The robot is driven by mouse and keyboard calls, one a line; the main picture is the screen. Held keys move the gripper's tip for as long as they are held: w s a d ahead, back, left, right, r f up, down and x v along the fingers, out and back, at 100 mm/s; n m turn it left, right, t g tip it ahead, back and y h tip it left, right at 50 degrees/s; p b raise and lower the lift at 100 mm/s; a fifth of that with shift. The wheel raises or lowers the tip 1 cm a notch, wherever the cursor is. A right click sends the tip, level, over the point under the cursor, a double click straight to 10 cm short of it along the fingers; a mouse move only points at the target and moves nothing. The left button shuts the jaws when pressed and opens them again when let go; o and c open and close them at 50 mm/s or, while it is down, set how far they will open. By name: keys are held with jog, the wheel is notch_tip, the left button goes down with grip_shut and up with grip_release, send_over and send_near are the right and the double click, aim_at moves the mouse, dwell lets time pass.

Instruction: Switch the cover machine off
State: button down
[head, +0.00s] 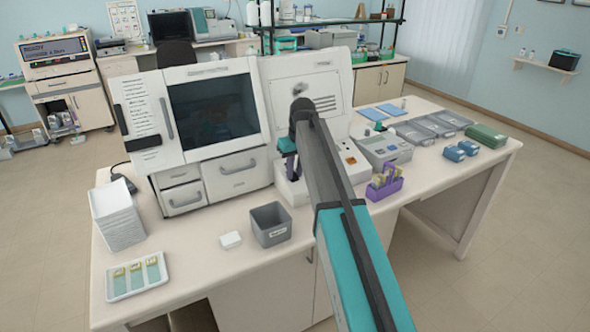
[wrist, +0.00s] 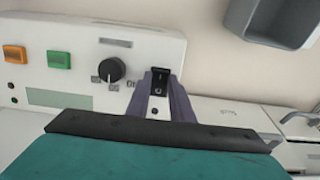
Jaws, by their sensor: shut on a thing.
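The cover machine (head: 292,188) is the white unit with a raised back panel, right of the big cabinet in the head view. In the wrist view its control panel (wrist: 60,25) carries an orange button, a green button and a black knob (wrist: 111,69). A small black power switch (wrist: 160,76) sits beside the knob. My gripper (wrist: 161,92) has its purple fingers close around the switch, one on each side, and is shut on it. In the head view my gripper (head: 288,160) is at the machine's left front, and my arm hides part of the machine.
The cabinet with drawers (head: 228,175) is close on the left.

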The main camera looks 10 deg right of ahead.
jog(key=shift+w, duration=0.1)
dwell(0.3)
jog(key=shift+r, duration=0.1)
jog(key=c, duration=1.6)
grip_release()
jog(key=shift+o, duration=0.2)
notch_tip(320, 180, up, 14)
jog(key=s+b, duration=0.1)
jog(key=b, duration=0.2)
jog(key=shift+s+d+f+b, duration=0.2)
jog(key=shift+s+d+b, duration=0.1)
jog(key=shift+s, duration=0.1)
